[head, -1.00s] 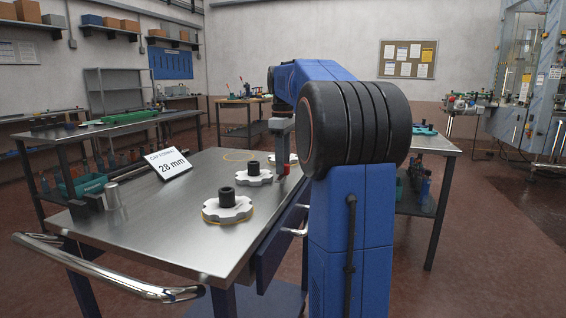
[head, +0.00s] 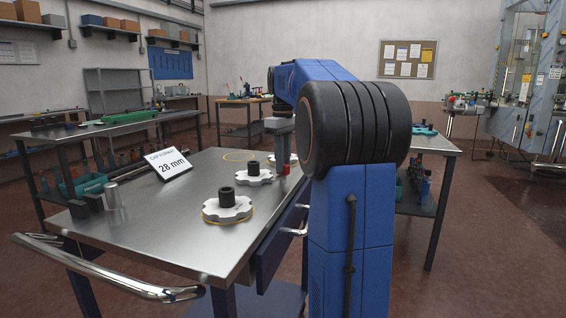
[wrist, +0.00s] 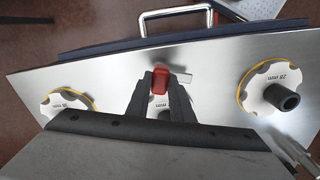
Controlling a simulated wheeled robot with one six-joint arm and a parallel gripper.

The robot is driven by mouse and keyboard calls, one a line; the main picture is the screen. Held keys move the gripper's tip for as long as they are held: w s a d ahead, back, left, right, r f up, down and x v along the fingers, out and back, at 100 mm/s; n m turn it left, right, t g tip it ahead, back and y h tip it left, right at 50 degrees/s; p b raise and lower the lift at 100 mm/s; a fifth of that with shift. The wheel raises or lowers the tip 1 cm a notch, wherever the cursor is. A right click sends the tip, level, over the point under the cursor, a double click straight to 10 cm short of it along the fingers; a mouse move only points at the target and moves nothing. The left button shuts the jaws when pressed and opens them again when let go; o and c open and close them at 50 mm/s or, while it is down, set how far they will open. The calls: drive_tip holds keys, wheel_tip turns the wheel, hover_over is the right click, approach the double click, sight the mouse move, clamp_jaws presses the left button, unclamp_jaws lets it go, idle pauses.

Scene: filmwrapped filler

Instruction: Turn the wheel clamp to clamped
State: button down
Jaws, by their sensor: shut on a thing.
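A small red handle (wrist: 160,80) stands near the drawer-side edge of the steel table, taken to be the wheel clamp's handle. It also shows in the head view (head: 286,169), under the end of my arm. My gripper (wrist: 161,78) has its dark fingers closed on the red handle from both sides. The rest of the clamp and most of the middle white wheel (head: 253,175) are hidden in the wrist view by my gripper.
Other white notched wheels with black hubs sit on the table, the nearest one (head: 227,208) at the front and one at the far side (head: 294,158). A "28 mm" sign (head: 170,163) and a metal cylinder (head: 112,195) stand at left. A chrome drawer handle (wrist: 176,17) juts out beyond the edge.

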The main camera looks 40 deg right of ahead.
drive_tip(key=m, duration=1.1)
drive_tip(key=shift+m, duration=1.7)
drive_tip(key=c, duration=1.6)
unclamp_jaws()
drive_tip(key=shift+o, duration=0.2)
drive_tip(key=shift+r, duration=0.1)
wheel_tip(320, 180, up, 17)
